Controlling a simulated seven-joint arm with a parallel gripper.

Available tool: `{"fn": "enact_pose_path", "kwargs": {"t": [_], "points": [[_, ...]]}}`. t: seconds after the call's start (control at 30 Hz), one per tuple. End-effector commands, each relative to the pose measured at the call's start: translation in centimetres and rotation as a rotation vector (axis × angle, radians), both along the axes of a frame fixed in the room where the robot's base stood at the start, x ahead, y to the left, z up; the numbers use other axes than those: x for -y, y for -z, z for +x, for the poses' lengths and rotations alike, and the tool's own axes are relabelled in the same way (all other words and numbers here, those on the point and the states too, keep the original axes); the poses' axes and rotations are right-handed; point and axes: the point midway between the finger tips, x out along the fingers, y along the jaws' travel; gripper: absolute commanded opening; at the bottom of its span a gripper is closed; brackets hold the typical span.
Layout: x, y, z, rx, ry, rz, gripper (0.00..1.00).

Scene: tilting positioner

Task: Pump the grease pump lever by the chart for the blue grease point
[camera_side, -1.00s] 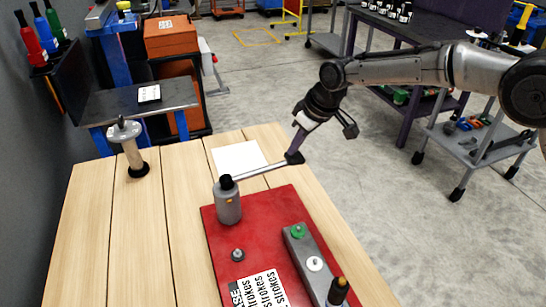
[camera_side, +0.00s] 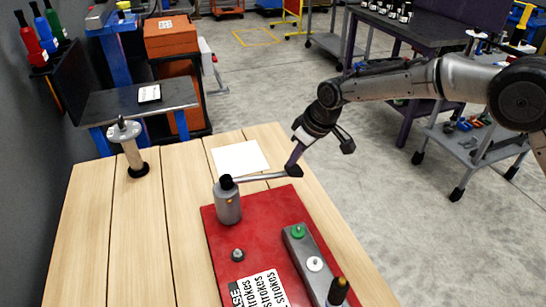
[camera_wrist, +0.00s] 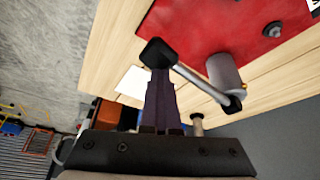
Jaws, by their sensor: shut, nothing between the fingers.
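The grease pump (camera_side: 228,205) is a grey cylinder with a black cap on a red plate (camera_side: 270,222). Its lever (camera_side: 262,177) sticks out to the right, tilted slightly up, and ends in a black knob (camera_wrist: 157,53). My gripper (camera_side: 293,168) is shut and empty, with its fingertips at the knob; they also show against it in the wrist view (camera_wrist: 160,72). The chart (camera_side: 262,288) is a white label with "strokes" lines, cut off by the frame's bottom. A grey block (camera_side: 309,262) carries a green point (camera_side: 298,231) and a white point (camera_side: 314,264). No blue point shows.
A black, yellow-tipped object (camera_side: 338,291) stands at the block's near end. A small grey fitting (camera_side: 238,255) sits on the plate. A white sheet (camera_side: 240,157) lies behind the lever. A spool-like stand (camera_side: 131,150) is at the table's far left. The left tabletop is clear.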

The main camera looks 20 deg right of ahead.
Motion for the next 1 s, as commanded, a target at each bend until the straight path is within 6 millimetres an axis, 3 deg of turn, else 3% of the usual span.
{"fn": "enact_pose_path", "kwargs": {"t": [1.0], "points": [[-0.1,-9.2,0.0,0.001,-0.001,0.0,0.0]]}}
